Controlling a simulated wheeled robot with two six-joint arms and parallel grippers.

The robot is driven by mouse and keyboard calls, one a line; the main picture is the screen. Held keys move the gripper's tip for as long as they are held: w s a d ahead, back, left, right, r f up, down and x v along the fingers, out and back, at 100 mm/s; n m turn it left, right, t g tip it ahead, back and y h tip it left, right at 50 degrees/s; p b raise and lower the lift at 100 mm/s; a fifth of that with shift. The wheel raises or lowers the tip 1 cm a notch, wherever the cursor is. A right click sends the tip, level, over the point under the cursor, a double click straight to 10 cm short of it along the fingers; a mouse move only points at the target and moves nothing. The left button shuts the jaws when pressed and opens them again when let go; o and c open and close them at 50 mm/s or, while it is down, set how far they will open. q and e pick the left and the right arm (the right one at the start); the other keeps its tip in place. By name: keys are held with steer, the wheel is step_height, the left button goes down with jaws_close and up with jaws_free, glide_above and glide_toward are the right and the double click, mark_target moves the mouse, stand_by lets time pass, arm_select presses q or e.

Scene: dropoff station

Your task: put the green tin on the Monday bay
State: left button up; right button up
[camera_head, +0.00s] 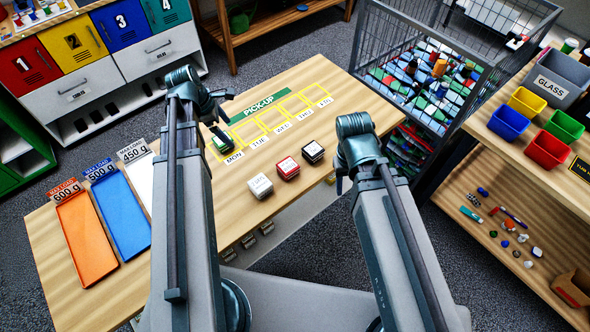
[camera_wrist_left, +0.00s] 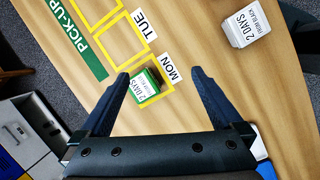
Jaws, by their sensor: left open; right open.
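The green tin (camera_head: 222,145) with a white label sits in the yellow-outlined Monday bay (camera_wrist_left: 172,90), at the near end of the pick-up row. The tin also shows in the left wrist view (camera_wrist_left: 146,86), between the finger lines, slightly askew to the outline. My left gripper (camera_head: 224,115) is open above the tin; in the wrist view its two fingers (camera_wrist_left: 161,74) stand apart either side of it, and no grip on it shows.
A white tin (camera_head: 260,186), a red tin (camera_head: 287,168) and a black tin (camera_head: 313,152) stand in a row near the front edge. Orange (camera_head: 86,240) and blue (camera_head: 122,215) trays lie at the left. The other marked bays look empty. A wire cage (camera_head: 425,85) stands behind right.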

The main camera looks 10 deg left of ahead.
arm_select(q)
steer(key=s+d+m+g+y, duration=0.1)
steer(key=s+d+m, duration=0.5)
steer(key=d+m, duration=0.7)
steer(key=s+d+m+g+y, duration=0.1)
steer(key=s+d+m+y, duration=0.2)
steer(key=d+m, duration=1)
steer(key=s, duration=0.3)
steer(key=shift+s+f, duration=0.4)
